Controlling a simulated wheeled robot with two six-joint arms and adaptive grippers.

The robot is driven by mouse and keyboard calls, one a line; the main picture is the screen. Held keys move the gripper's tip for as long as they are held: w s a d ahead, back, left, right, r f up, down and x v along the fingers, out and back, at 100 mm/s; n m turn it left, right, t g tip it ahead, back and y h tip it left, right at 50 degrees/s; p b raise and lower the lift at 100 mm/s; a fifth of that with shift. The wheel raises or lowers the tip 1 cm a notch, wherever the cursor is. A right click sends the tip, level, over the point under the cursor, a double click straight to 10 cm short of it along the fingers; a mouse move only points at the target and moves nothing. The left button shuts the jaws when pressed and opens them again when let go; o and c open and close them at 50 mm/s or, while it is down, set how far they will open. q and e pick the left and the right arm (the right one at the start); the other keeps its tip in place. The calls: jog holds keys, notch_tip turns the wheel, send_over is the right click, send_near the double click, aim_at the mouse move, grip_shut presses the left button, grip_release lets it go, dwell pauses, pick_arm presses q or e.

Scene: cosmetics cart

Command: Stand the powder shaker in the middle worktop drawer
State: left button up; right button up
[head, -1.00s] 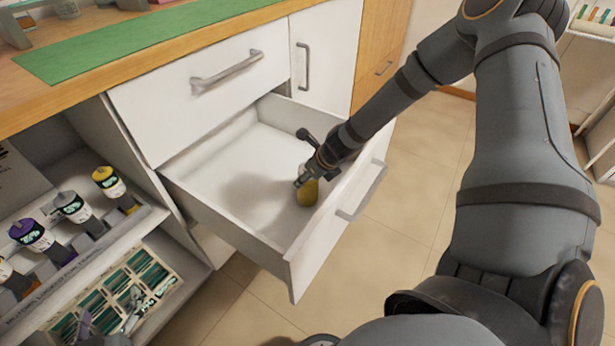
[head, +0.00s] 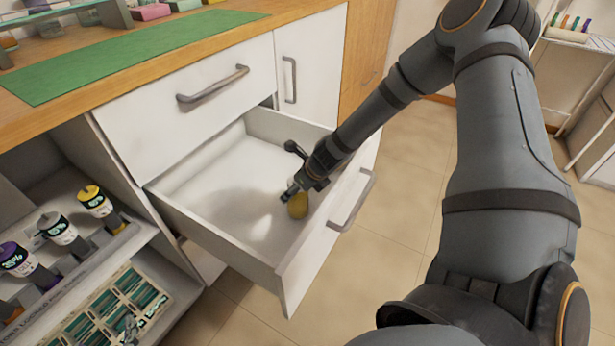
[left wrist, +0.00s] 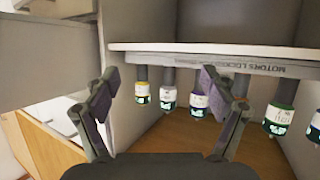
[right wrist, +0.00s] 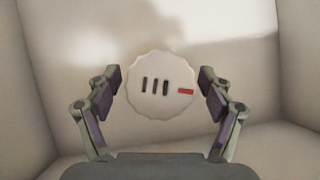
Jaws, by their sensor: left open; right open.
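The powder shaker (head: 298,206) is yellow and stands in the open drawer (head: 215,180) near its front wall. The right wrist view looks straight down on its white scalloped lid (right wrist: 162,85), which has three dark slots and a red mark. My right gripper (head: 287,192) is over the shaker's top, partly hiding it. In the right wrist view its open fingers (right wrist: 162,92) lie either side of the lid, with visible gaps. My left gripper (left wrist: 157,85) is open and empty, facing the side rack of bottles. It is not clearly seen in the head view.
Several capped bottles (head: 96,202) stand in the open rack left of the drawer, above a tray of small items (head: 115,310). A closed drawer (head: 190,92) is above the open one. The worktop carries a green mat (head: 130,52). The rest of the drawer floor is clear.

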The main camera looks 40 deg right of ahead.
jog(key=shift+p+v, duration=0.85)
jog(key=shift+v, duration=0.05)
pick_arm(q)
jog(key=s+d+f+g+p, duration=0.1)
jog(key=s+f+g+p, duration=0.1)
jog(key=s+f+g, duration=0.9)
pick_arm(e)
jog(key=shift+v, duration=0.8)
pick_arm(q)
jog(key=s+a+r+p, duration=0.2)
jog(key=s+r+p, duration=0.2)
pick_arm(e)
jog(key=v, duration=0.3)
jog(key=shift+r, duration=0.45)
pick_arm(q)
jog(key=s+a+f+p, duration=0.1)
jog(key=a+f+p, duration=0.1)
jog(key=f, duration=0.5)
jog(key=s+a+f+g+y+p, duration=0.1)
jog(key=a+f+p, duration=0.1)
jog(key=f+p, duration=0.2)
jog(key=shift+s+a+f+y, duration=0.15)
jog(key=shift+s+f+y, duration=0.2)
jog(key=shift+f, duration=1.5)
pick_arm(e)
jog(key=shift+s+v, duration=0.25)
jog(key=shift+v, duration=2.1)
jog(key=shift+f, duration=0.15)
